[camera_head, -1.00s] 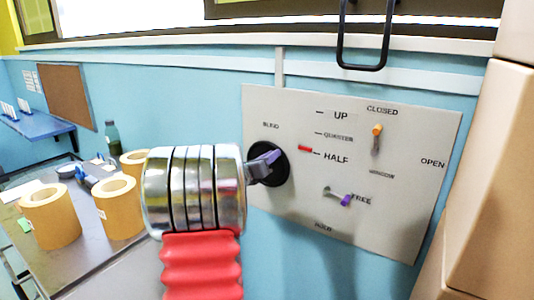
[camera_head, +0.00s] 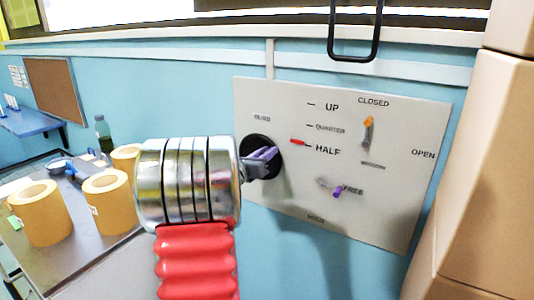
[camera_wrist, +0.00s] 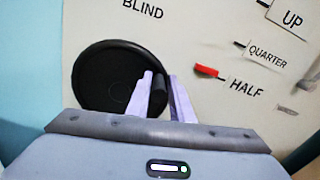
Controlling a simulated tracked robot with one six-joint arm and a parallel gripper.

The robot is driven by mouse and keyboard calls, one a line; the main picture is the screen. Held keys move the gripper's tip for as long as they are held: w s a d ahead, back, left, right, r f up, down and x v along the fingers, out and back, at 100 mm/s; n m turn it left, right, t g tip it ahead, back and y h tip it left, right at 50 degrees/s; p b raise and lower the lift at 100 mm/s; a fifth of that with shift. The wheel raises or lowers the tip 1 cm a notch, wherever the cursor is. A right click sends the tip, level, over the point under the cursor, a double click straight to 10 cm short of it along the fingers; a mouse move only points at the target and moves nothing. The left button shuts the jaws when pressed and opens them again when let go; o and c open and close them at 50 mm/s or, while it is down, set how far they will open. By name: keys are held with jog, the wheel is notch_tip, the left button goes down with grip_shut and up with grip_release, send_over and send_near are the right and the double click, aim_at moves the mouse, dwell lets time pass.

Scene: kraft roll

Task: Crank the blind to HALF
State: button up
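The blind crank is a black round disc (camera_wrist: 108,72) with a black knob (camera_wrist: 158,88), under the BLIND label on the grey panel (camera_head: 400,210). My gripper (camera_head: 264,155) is at the disc. In the wrist view its two pale purple fingers (camera_wrist: 160,98) stand on either side of the knob, close against it, and appear shut on it. The red pointer (camera_head: 298,142) lies level with the HALF tick; in the wrist view it also lines up with HALF (camera_wrist: 206,70). My gripper hides part of the disc in the head view.
An orange-tipped lever (camera_head: 368,123) sits below CLOSED on the panel, and a purple-tipped lever (camera_head: 338,191) near FREE. A black loop handle (camera_head: 354,55) hangs above. Brown paper rolls (camera_head: 106,195) stand on a table at left. Stacked beige boxes (camera_head: 485,170) stand at right.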

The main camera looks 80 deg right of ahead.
jog(key=shift+o, duration=1.4)
jog(key=shift+w, duration=0.1)
jog(key=shift+a, duration=0.15)
jog(key=v, duration=1.3)
jog(key=shift+a, duration=0.25)
jog(key=shift+w, duration=0.15)
